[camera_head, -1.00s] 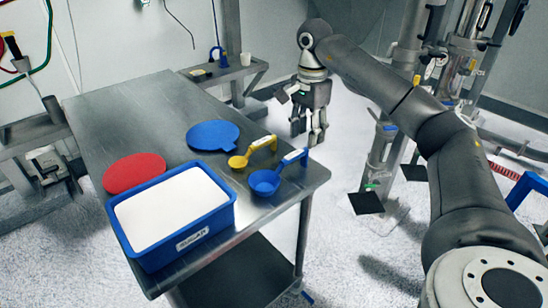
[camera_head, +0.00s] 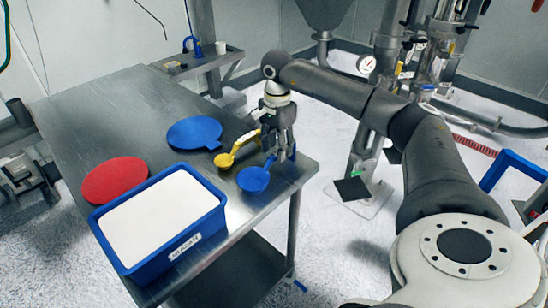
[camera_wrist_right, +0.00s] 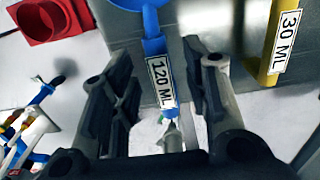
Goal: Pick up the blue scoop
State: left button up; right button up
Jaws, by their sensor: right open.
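The blue scoop (camera_head: 254,179) lies near the right edge of the steel table (camera_head: 110,103), with its handle pointing up and right. My right gripper (camera_head: 280,155) is open over the handle end. In the right wrist view, the blue handle (camera_wrist_right: 157,72) with a "120 ML" label runs between the two open fingers (camera_wrist_right: 160,100). The fingers stand apart from the handle on both sides. In the head view the gripper partly hides the handle. My left gripper is in neither view.
A yellow scoop (camera_head: 227,158), labelled "30 ML" in the wrist view (camera_wrist_right: 286,42), lies close beside the blue one. A blue round lid (camera_head: 194,132), a red disc (camera_head: 115,180) and a blue tub (camera_head: 215,217) of white powder share the table. The table's rear left is clear.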

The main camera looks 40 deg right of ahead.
jog(key=shift+d+f, duration=0.1)
jog(key=shift+f, duration=0.8)
jog(key=shift+c, duration=0.3)
grip_shut()
jog(key=shift+r, duration=0.1)
